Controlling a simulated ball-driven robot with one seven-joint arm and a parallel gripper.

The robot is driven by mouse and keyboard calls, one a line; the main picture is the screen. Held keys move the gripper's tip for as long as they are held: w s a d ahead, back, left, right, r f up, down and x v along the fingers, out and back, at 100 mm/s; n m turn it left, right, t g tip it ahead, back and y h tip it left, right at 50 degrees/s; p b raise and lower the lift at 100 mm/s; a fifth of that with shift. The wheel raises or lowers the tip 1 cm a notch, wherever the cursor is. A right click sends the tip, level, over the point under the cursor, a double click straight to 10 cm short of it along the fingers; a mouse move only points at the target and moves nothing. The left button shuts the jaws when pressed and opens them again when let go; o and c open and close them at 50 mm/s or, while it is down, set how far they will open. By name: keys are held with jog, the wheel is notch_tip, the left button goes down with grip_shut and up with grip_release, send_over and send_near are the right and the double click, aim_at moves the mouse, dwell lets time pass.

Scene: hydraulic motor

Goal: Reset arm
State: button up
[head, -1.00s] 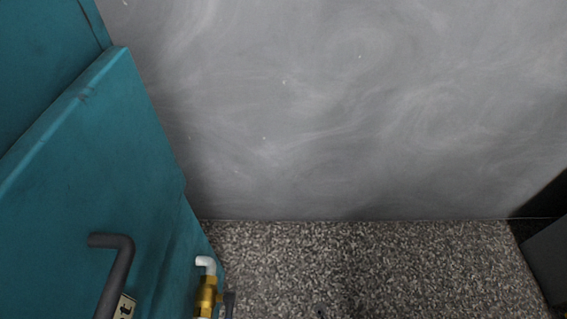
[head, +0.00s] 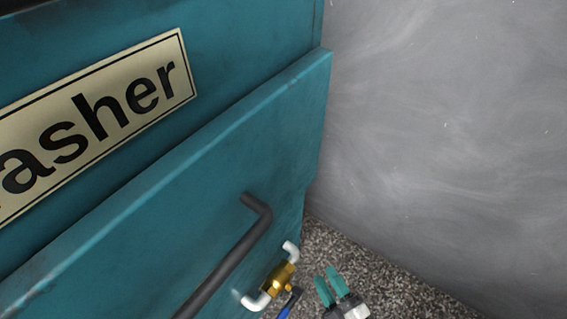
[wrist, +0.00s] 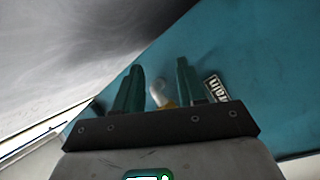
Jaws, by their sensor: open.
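My gripper (head: 332,287) is at the bottom of the head view, with its two green fingers apart and nothing between them. It is just right of a brass valve (head: 278,279) with white pipe ends and a blue handle (head: 290,303). In the wrist view my gripper (wrist: 157,88) is open, and a white pipe end (wrist: 157,93) with a bit of brass shows beyond and between the fingers. The gripper appears apart from the valve.
A teal washer cabinet (head: 150,235) fills the left, with a dark bar handle (head: 228,262) and a nameplate (head: 100,122). A grey wall (head: 450,130) stands at right, above a speckled floor (head: 385,270). The wrist view shows a small "rain" label (wrist: 215,88).

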jog(key=d+m+g+h+p, duration=0.2)
jog(key=d+m+g+h, duration=0.5)
jog(key=d+m, duration=0.3)
jog(key=s+d+r+m+g+h+p, duration=0.1)
jog(key=s+d+r+m+g, duration=0.25)
jog(key=s, duration=0.55)
jog(key=s+d+r+m+g, duration=0.3)
jog(key=s+r+m+g, duration=0.15)
jog(key=s, duration=0.45)
notch_tip(320, 180, up, 38)
jog(key=n+g+p, duration=0.1)
jog(key=p, duration=3.7)
jog(key=shift+s+a, duration=0.15)
jog(key=shift+a, duration=0.05)
